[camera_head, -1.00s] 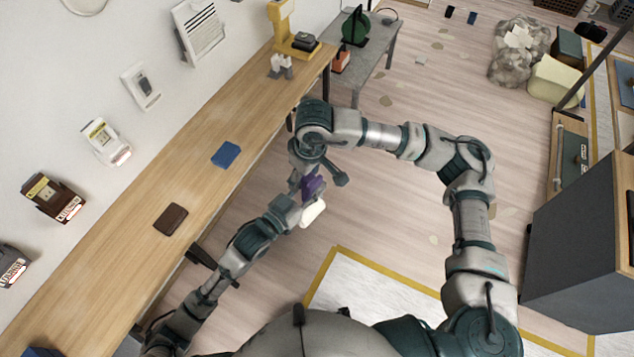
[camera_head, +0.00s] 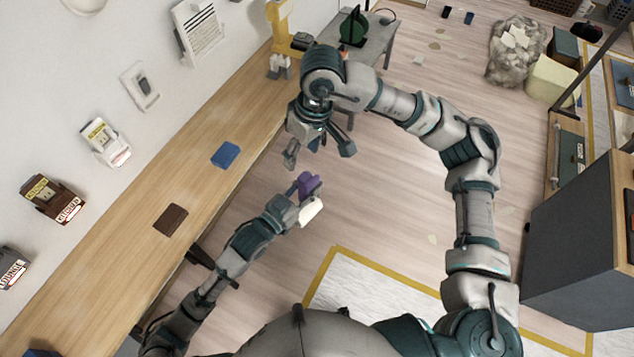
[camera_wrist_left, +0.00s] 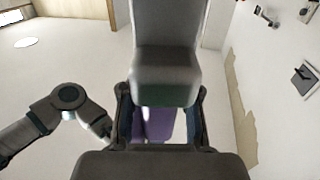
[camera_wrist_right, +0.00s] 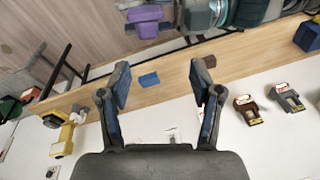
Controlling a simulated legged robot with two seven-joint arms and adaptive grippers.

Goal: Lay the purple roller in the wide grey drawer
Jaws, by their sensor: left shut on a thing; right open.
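The purple roller (camera_head: 309,184) has a purple part and a pale, whitish part. My left gripper (camera_head: 299,194) is shut on it and holds it in the air beside the bench's front edge. In the left wrist view the purple part (camera_wrist_left: 158,125) shows between the fingers, partly hidden by the gripper. My right gripper (camera_head: 318,153) is open and empty, a little beyond the roller and apart from it. The right wrist view shows its two spread fingers (camera_wrist_right: 163,100) with the purple roller (camera_wrist_right: 146,21) past them. I cannot make out a wide grey drawer in these views.
A long wooden bench (camera_head: 130,260) runs along the wall at left, with a blue item (camera_head: 226,155) and a brown one (camera_head: 171,219) on it. A grey table (camera_head: 372,52) stands at the back. A dark grey cabinet (camera_head: 580,245) stands at right. The floor between is open.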

